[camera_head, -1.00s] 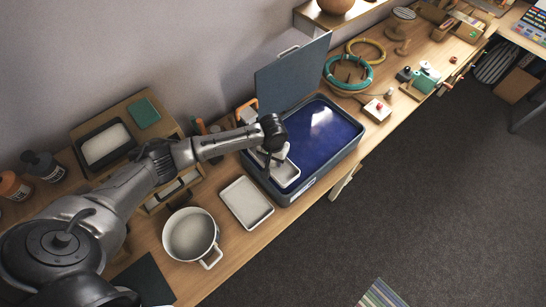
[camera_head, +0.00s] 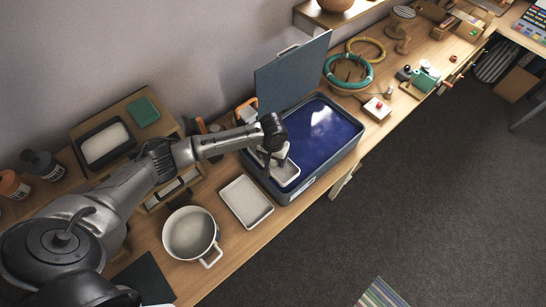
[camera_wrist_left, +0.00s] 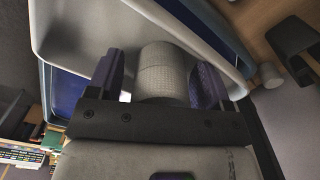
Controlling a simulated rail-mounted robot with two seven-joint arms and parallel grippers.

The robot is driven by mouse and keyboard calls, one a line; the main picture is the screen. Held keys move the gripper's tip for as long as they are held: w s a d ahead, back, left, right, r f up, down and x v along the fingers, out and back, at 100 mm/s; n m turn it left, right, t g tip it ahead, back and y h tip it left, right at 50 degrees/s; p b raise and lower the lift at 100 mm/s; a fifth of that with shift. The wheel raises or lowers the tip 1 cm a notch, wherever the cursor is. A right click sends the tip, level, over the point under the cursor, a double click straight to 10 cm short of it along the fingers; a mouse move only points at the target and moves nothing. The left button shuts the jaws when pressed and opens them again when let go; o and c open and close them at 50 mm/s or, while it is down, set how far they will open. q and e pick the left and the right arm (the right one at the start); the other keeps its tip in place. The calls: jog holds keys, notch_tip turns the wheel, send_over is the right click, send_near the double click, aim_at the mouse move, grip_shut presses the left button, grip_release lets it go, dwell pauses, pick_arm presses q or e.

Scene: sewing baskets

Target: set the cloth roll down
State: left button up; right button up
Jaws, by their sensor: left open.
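My left gripper (camera_head: 269,163) points down at the left side of the open blue box (camera_head: 325,178), over a small white tray (camera_head: 288,174) inside it. In the left wrist view the light, woven cloth roll (camera_wrist_left: 163,72) lies between the two fingers of my left gripper (camera_wrist_left: 158,78). The fingers are open, with a narrow gap beside the roll. The roll appears to rest in the white tray (camera_wrist_left: 80,33), though its underside is hidden. In the head view the gripper mostly hides the roll. My right gripper is not in view.
The box's raised lid (camera_head: 292,72) stands behind my left gripper. A shallow white tray (camera_head: 246,202) and a white pot (camera_head: 190,234) stand on the table to the left. Teal and yellow hoops (camera_head: 348,72) lie beyond the box. Bare table shows along the front edge.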

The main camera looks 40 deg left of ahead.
pick_arm(q)
notch_tip(320, 180, up, 12)
jog(key=shift+b, duration=0.5)
jog(key=s+d+f+m+t+h, duration=0.2)
jog(key=s+d+f+m, duration=0.3)
jog(key=s+d+f, duration=0.65)
jog(key=s+a+r+t+y, duration=0.1)
jog(key=s+a+r, duration=0.1)
jog(key=s, duration=1.4)
jog(key=shift+s+r+m+t+y, duration=0.2)
jog(key=shift+s+m+t+y, duration=0.1)
jog(key=shift+s+y, duration=0.1)
